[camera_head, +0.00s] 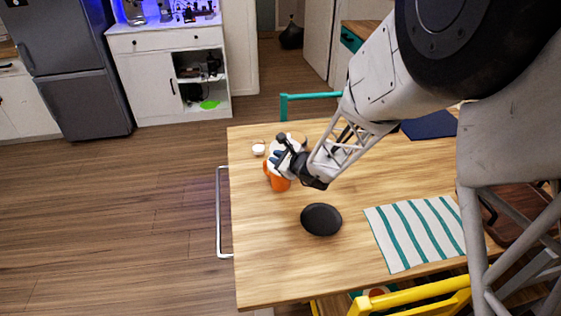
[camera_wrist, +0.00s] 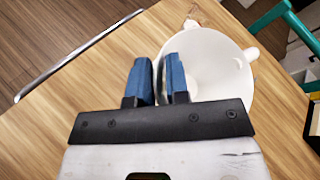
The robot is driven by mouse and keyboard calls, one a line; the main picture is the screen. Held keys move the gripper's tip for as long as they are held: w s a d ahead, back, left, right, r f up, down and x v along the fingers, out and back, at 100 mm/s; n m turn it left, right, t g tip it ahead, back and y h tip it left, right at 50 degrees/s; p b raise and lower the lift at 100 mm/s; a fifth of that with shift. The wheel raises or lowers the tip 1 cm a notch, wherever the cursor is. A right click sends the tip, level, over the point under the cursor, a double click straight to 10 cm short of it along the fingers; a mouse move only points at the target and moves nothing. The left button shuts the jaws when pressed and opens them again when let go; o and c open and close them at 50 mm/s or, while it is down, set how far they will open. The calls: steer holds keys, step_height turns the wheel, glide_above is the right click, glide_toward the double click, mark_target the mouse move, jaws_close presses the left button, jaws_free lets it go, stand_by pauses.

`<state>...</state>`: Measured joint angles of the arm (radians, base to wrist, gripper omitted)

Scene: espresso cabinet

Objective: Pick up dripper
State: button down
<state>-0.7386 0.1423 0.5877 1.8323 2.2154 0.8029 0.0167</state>
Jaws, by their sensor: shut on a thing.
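The dripper (camera_wrist: 215,75) is a white, round, bowl-like piece with a small tab on its right side in the wrist view. My gripper (camera_wrist: 158,65) is shut on its near left wall, one blue finger outside the rim and one inside. In the head view the white dripper (camera_head: 290,138) shows partly behind my gripper (camera_head: 283,157). My gripper hides much of both, so I cannot tell whether the dripper touches the vessel.
A black round object (camera_head: 321,219) and a striped placemat (camera_head: 410,235) lie nearer. A teal chair (camera_head: 310,97) stands at the far edge. The table's near left is clear.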

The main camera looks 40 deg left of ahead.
steer(key=shift+d+f, duration=0.1)
steer(key=shift+f, duration=0.05)
steer(key=shift+r, duration=0.75)
step_height(320, 180, up, 2)
steer(key=shift+r, duration=0.2)
steer(key=s+d+r, duration=0.1)
steer(key=s+d, duration=0.9)
steer(key=d, duration=0.1)
steer(key=shift+s+d, duration=0.3)
steer(key=shift+d, duration=0.1)
steer(key=shift+r, duration=0.1)
